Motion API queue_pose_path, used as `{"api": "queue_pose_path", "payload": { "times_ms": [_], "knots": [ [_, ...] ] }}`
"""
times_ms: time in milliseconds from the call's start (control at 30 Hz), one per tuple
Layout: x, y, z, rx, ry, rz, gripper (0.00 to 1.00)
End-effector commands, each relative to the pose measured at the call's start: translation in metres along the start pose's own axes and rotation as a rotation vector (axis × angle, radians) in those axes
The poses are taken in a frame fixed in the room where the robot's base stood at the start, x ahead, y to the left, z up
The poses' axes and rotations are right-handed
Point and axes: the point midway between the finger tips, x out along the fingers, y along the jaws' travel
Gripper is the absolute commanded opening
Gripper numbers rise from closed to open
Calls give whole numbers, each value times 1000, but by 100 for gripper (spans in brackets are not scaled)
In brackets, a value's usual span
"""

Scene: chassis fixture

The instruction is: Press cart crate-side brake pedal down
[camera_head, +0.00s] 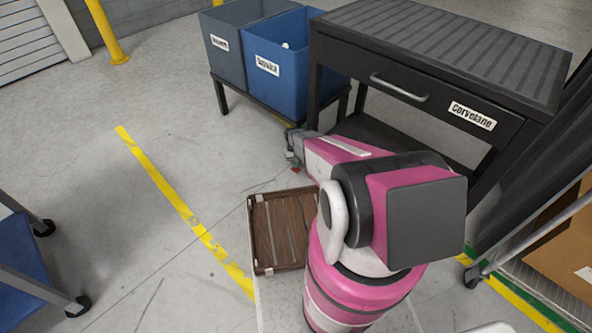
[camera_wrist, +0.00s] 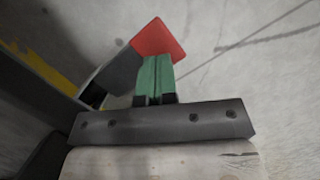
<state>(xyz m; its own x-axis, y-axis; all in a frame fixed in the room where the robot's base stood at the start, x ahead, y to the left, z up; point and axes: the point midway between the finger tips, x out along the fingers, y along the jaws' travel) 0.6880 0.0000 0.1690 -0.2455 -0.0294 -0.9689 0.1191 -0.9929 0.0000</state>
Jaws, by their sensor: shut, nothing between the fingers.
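The red brake pedal (camera_wrist: 160,38) sits at the end of a dark grey lever in the wrist view. My gripper (camera_wrist: 157,66) is shut and empty, its green fingers side by side. Their tips overlap the pedal's lower edge in the picture; I cannot tell whether they touch it. In the head view a small red patch (camera_head: 296,170) shows just below my gripper (camera_head: 291,157). The black cart (camera_head: 440,45), labelled Corvelane, stands behind my arm. My arm hides its lower part. I cannot tell whether the pedal is up or down.
A blue crate (camera_head: 283,65) and a grey crate (camera_head: 226,45) stand on a low black stand left of the cart. A yellow floor line (camera_head: 180,205) crosses open floor at left. A blue wheeled cart (camera_head: 22,255) is at the left edge.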

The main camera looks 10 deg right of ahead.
Motion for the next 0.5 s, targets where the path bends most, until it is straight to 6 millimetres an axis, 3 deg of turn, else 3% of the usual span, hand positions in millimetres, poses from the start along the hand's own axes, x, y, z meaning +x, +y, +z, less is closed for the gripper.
{"api": "queue_pose_path", "payload": {
  "times_ms": [300, 500],
  "knots": [
    [29, 0, -9, 0, -1, 0, 0],
    [28, 0, -8, 0, 0, 0, 0]
  ]
}}
